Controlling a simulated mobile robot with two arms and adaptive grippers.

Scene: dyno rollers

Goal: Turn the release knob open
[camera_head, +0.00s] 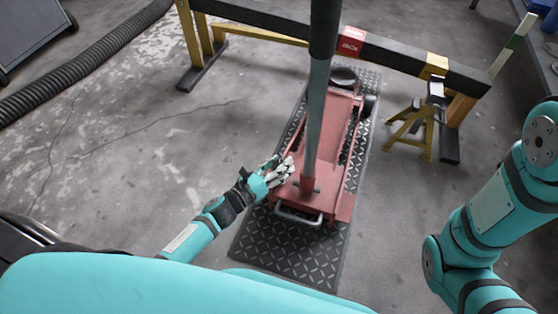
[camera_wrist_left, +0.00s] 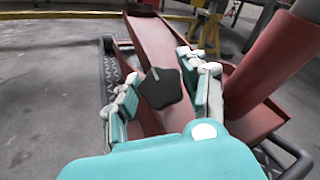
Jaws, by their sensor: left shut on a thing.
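The release knob (camera_wrist_left: 161,89) is a black, lobed knob with a pale pointer line, seen in the left wrist view between my left gripper's fingers. My left gripper (camera_wrist_left: 165,82) is shut on it, one finger on each side. In the head view my left gripper (camera_head: 282,172) is at the rear left of the red floor jack (camera_head: 335,109), beside the base of its handle. There the fingers hide the knob. My right arm shows at the right edge, but its gripper is out of view.
The jack's long grey handle (camera_head: 315,115) rises close to the right of my left gripper. The jack stands on a black diamond-plate mat (camera_head: 290,262). A black beam on yellow legs crosses behind, with a yellow jack stand (camera_head: 421,130) near it.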

